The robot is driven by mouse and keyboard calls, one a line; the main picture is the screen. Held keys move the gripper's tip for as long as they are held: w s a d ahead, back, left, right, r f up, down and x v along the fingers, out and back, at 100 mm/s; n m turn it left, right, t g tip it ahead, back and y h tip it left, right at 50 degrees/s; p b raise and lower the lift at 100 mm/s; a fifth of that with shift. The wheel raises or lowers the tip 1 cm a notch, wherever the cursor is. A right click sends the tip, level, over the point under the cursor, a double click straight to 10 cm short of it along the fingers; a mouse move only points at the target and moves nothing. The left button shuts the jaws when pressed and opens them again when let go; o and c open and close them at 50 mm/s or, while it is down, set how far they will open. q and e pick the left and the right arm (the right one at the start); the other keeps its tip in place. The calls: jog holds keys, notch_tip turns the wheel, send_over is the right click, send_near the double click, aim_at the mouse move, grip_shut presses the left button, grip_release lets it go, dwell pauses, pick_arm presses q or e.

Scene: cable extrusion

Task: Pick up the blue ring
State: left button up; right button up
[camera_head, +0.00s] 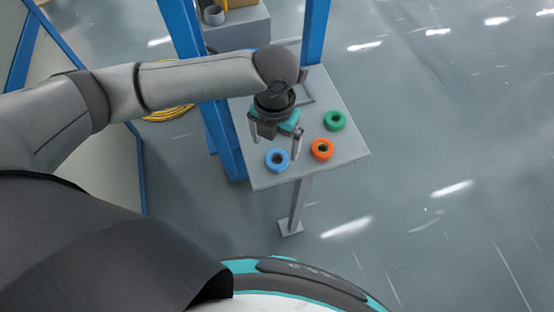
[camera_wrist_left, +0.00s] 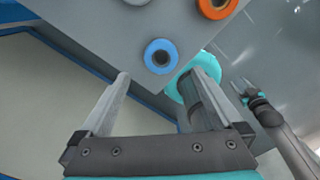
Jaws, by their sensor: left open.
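The blue ring (camera_head: 277,160) lies flat near the front left corner of the grey table (camera_head: 262,178). My left gripper (camera_head: 276,150) points down over the table, open and empty, with its fingertips close to the ring. In the left wrist view the blue ring (camera_wrist_left: 160,57) shows just beyond the two parted fingertips (camera_wrist_left: 160,76), roughly centred between them and not held. My right gripper (camera_wrist_left: 243,88) shows small at the right of the left wrist view, away from the ring. I cannot tell its jaw state.
An orange ring (camera_head: 322,149) lies to the right of the blue one, and a green ring (camera_head: 335,120) farther back. A flat grey frame (camera_head: 304,95) lies behind the gripper. Blue posts (camera_head: 222,140) stand along the table's left side. Floor right of the table is clear.

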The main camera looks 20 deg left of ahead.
aim_at(277, 162)
pick_arm(q)
jog(key=shift+w+d+f+b, duration=0.1)
jog(key=shift+f+b, duration=0.25)
jog(key=shift+f, duration=1.2)
jog(key=shift+d+f+b, duration=0.1)
jog(key=shift+f+b, duration=0.25)
jog(key=shift+f, duration=1.15)
jog(key=shift+c, duration=0.2)
jog(key=c, duration=1.4)
